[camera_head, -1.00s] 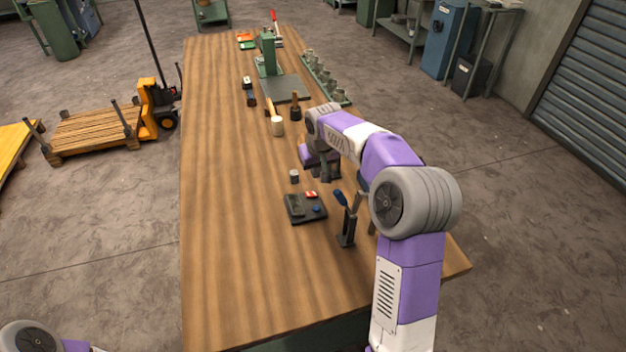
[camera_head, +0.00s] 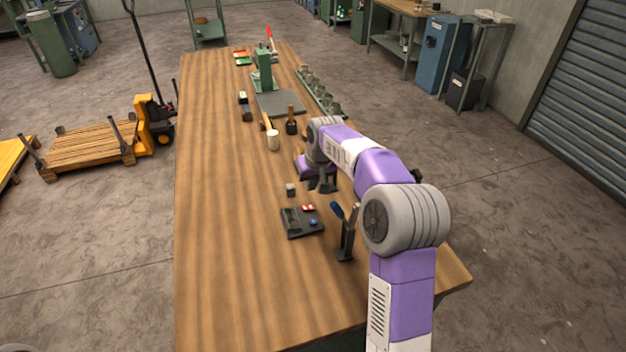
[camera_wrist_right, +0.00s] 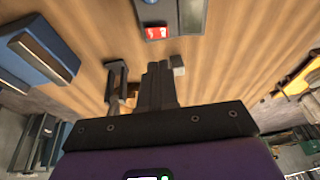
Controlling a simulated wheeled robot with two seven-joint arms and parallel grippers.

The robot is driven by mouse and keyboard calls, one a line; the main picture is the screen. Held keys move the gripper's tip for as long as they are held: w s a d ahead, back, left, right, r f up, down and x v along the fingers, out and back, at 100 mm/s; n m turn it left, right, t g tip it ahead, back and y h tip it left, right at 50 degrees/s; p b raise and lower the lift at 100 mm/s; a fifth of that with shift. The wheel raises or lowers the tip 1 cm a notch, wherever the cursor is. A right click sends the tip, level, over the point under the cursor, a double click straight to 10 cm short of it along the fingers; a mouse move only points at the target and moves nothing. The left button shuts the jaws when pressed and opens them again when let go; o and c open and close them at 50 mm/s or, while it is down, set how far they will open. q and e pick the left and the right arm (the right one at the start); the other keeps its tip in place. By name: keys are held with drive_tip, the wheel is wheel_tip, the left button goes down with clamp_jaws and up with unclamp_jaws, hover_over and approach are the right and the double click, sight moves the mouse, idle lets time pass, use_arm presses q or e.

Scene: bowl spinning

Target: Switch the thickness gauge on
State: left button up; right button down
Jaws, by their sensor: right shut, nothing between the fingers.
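My left gripper is out of view.
A stand with a blue-handled tool (camera_head: 345,240) is close to the right of the device. Two mallets (camera_head: 273,140), a green press (camera_head: 263,70) and a rack of parts (camera_head: 320,95) are farther back. The table's left side is bare.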

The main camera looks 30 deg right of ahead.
drive_tip(key=b, duration=0.2)
hover_over(305, 207)
drive_tip(key=s, duration=0.1)
drive_tip(key=f, duration=0.6)
drive_tip(key=shift+d+f, duration=0.25)
drive_tip(key=shift+f, duration=0.1)
drive_tip(key=shift+a+f, duration=0.15)
drive_tip(key=shift+f, duration=0.5)
